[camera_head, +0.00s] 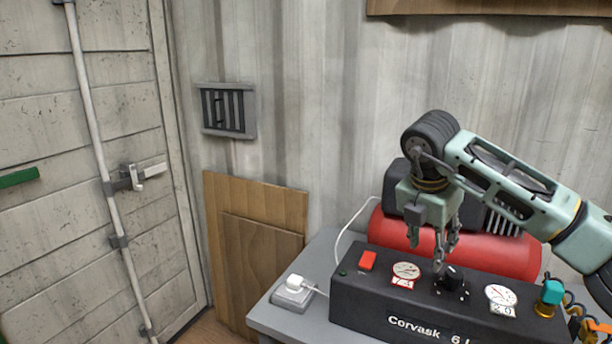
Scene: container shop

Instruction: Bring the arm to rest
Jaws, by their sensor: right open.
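My right gripper (435,247) comes in from the right on its pale green arm. It points down, open and empty, with its fingertips over the top of a black compressor panel (372,306) marked "Corvask 6". A black knob (453,277) on the panel is just beside and below the fingertips; I cannot tell whether they touch it. My left gripper is not in view.
The compressor has a red tank (392,234), a red switch (368,260), two gauges and a teal knob (552,291). Wooden boards (256,200) lean on the wall. A barred vent (225,110) and door are left.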

